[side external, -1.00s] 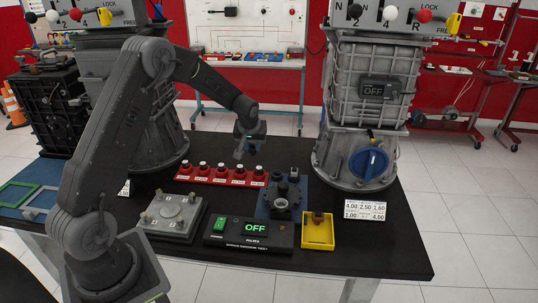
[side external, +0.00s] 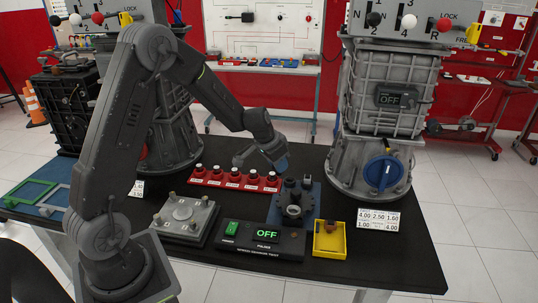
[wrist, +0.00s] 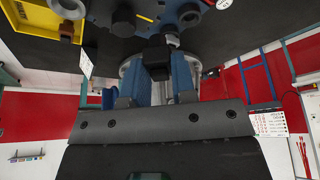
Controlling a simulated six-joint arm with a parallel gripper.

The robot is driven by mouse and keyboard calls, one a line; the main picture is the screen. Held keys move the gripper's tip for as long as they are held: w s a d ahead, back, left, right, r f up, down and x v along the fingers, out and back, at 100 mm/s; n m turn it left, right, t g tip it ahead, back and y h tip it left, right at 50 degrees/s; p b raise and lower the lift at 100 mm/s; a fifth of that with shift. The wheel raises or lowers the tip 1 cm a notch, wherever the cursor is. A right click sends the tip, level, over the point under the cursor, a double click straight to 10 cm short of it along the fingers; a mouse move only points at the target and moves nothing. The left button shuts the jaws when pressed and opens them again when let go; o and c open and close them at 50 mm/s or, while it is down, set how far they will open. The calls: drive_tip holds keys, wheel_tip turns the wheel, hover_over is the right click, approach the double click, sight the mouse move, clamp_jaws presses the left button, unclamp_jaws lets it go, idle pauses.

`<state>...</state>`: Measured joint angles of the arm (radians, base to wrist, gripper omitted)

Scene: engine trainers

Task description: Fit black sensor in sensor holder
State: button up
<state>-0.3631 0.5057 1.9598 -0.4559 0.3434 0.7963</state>
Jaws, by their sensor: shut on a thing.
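My gripper (wrist: 161,82) shows its two blue fingers in the wrist view, shut on the black sensor (wrist: 156,54), whose dark blocky end sticks out between the fingertips. In the side view my gripper (side external: 282,164) is tilted, above and behind the blue plate. The sensor is too small and dark to make out there. What I take for the sensor holder is the dark grey round housing (side external: 293,211) on the blue plate (side external: 273,213). Part of that fixture (wrist: 187,14) shows at the top of the wrist view, apart from the sensor.
A red strip with several buttons (side external: 234,180) lies left of my gripper. A tall grey engine trainer (side external: 388,100) stands close on the right.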

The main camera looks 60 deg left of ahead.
drive_tip(key=s+d+m+g+h, duration=0.1)
drive_tip(key=s+d+m+h, duration=0.15)
drive_tip(key=d+m, duration=0.65)
drive_tip(key=shift+h, duration=0.25)
drive_tip(key=shift+s+f+x, duration=0.1)
drive_tip(key=shift+s+x, duration=0.05)
drive_tip(key=shift+x, duration=0.65)
drive_tip(key=shift+s+f+x, duration=0.1)
drive_tip(key=shift+s+x, duration=0.1)
drive_tip(key=shift+x, duration=0.65)
drive_tip(key=shift+s+x, duration=0.15)
drive_tip(key=shift+x, duration=0.65)
drive_tip(key=shift+a+f, duration=0.15)
drive_tip(key=shift+f, duration=0.85)
idle(0.3)
drive_tip(key=o, duration=1)
drive_tip(key=shift+o, duration=0.3)
drive_tip(key=o, duration=0.3)
